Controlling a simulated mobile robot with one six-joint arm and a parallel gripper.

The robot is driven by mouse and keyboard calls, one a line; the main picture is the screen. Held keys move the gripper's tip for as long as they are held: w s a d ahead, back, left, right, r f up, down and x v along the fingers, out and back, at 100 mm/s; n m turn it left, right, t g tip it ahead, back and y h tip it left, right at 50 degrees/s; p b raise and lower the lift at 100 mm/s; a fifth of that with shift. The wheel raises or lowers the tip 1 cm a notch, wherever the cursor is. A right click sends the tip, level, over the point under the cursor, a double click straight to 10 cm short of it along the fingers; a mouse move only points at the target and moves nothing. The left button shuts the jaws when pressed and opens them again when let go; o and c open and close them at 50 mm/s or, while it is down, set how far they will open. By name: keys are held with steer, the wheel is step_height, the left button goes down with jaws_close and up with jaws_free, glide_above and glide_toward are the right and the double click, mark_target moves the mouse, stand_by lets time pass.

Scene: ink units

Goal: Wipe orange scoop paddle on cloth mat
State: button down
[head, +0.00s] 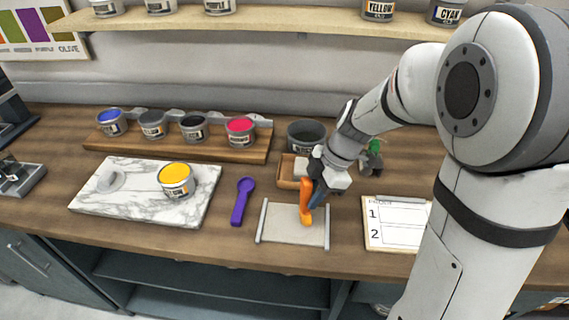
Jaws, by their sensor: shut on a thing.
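The cloth mat (279,232) is a pale beige rectangle with grey bars at its left and right ends. It lies near the front edge of the counter. My gripper (311,193) is shut on the orange scoop paddle (306,212) and points down over the mat's right part. The orange paddle hangs roughly upright with its lower end at the mat; I cannot tell for sure whether it touches the cloth. The gripper's fingers hide part of the handle.
A purple scoop (241,202) lies left of the mat. A marble slab (130,204) carries a yellow ink tin (176,180). A clipboard (395,236) lies right. Behind are a wooden tray (288,171), a dark pot (306,134) and a rack (150,147) of ink tins.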

mark_target(312, 184)
steer(key=shift+a+p, duration=1.85)
steer(key=shift+a, duration=1.25)
steer(key=shift+d+b, duration=1.9)
steer(key=shift+d, duration=1.6)
steer(key=shift+s+r+p, duration=0.1)
steer(key=shift+r+p, duration=1.7)
steer(key=shift+r, duration=2.25)
